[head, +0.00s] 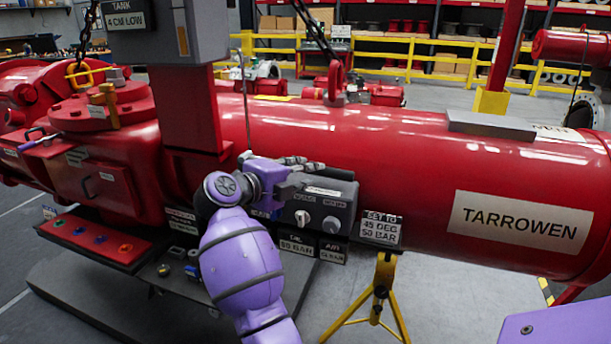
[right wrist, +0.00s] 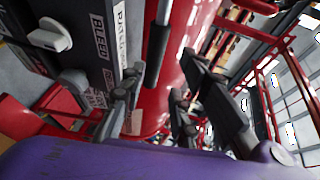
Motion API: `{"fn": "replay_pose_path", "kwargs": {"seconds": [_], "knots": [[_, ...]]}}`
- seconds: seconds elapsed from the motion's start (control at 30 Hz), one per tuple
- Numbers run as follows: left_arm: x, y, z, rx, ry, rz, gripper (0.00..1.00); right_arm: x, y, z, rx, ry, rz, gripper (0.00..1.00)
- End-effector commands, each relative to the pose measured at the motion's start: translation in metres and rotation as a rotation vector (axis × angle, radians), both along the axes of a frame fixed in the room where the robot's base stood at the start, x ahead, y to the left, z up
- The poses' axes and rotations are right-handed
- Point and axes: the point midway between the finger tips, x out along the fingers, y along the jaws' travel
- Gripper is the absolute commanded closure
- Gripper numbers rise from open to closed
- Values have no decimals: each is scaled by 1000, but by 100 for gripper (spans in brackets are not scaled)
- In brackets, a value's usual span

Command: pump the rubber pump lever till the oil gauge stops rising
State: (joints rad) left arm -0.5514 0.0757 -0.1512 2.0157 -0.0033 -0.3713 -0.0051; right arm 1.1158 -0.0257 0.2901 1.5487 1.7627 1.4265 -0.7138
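My right gripper (head: 312,168) is just above a grey control box (head: 338,207) against the red cylinder. In the right wrist view its fingers (right wrist: 155,108) are spread, with nothing clearly held between them. A black rod (right wrist: 158,45), possibly the rubber lever, shows beyond the gap, apart from the fingers. I cannot make out the oil gauge. My left gripper is not in view.
The large red cylinder (head: 420,160) fills the middle. A grey box marked TANK (head: 175,35) stands above. A red button panel (head: 98,238) is at lower left, a yellow stand (head: 380,292) below the cylinder. Open floor shows at lower right.

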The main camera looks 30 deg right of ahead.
Motion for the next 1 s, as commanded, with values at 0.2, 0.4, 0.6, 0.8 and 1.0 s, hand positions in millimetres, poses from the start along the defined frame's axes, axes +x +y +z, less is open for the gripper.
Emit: {"fn": "replay_pose_path", "kwargs": {"seconds": [0.2,0.4,0.6,0.8,1.0], "knots": [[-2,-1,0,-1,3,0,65,-4,-13,-9,14,52,-23,71],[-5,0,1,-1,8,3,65,5,-44,-16,11,49,-22,71],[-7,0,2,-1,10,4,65,13,-67,-23,12,49,-20,71],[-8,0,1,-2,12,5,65,15,-73,-25,13,47,-20,71],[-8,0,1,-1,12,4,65,15,-73,-25,13,47,-20,74]]}}
